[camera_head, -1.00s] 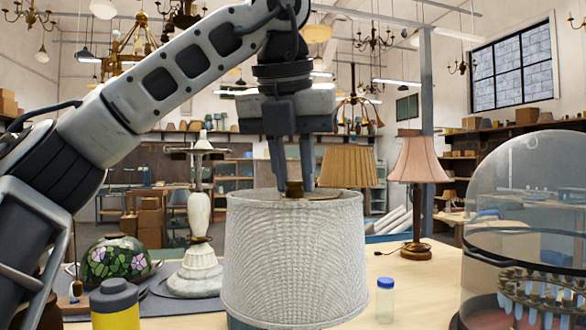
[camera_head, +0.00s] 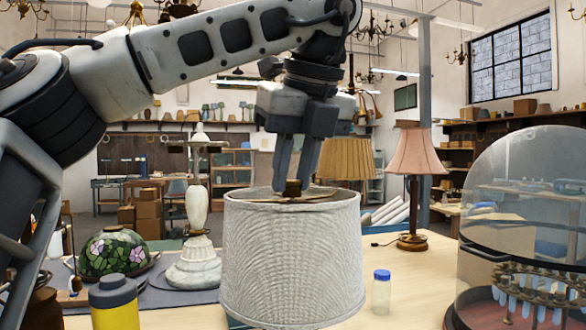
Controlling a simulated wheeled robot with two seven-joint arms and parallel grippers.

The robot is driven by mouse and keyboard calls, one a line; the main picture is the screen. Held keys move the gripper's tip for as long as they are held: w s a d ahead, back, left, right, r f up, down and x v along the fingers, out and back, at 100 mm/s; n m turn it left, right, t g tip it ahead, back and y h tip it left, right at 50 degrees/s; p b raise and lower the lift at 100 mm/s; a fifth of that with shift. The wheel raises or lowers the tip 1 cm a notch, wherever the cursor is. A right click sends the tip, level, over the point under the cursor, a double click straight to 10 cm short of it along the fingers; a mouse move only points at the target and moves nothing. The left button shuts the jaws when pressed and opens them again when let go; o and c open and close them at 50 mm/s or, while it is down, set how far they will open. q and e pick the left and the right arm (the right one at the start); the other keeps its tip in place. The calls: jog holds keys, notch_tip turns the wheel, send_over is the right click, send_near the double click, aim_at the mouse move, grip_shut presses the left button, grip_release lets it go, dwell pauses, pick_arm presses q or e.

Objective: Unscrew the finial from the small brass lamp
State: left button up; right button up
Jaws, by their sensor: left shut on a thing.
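A lamp with a broad off-white fabric drum shade (camera_head: 293,258) stands on the bench in the middle of the head view. A small dark brass finial (camera_head: 293,188) sits at the top centre of the shade. My left gripper (camera_head: 295,184) reaches down from above, its two grey fingers on either side of the finial and shut on it. The lamp's body is hidden by the shade. My right gripper does not show.
A white stone lamp base (camera_head: 197,215) and a floral stained-glass shade (camera_head: 113,253) stand left. A yellow container (camera_head: 115,308) is at front left. A blue-capped jar (camera_head: 382,292), a pink-shaded lamp (camera_head: 417,160) and a glass dome (camera_head: 525,200) stand right.

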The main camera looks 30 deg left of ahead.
pick_arm(q)
jog(key=shift+r, duration=0.1)
jog(key=n+g, duration=0.1)
jog(key=n, duration=0.2)
jog(key=shift+r+n+y, duration=0.1)
jog(key=shift+n+y, duration=0.2)
jog(key=shift+n, duration=0.1)
jog(key=n+g, duration=0.2)
jog(key=n, duration=0.2)
jog(key=shift+w, duration=0.1)
jog(key=o, duration=1)
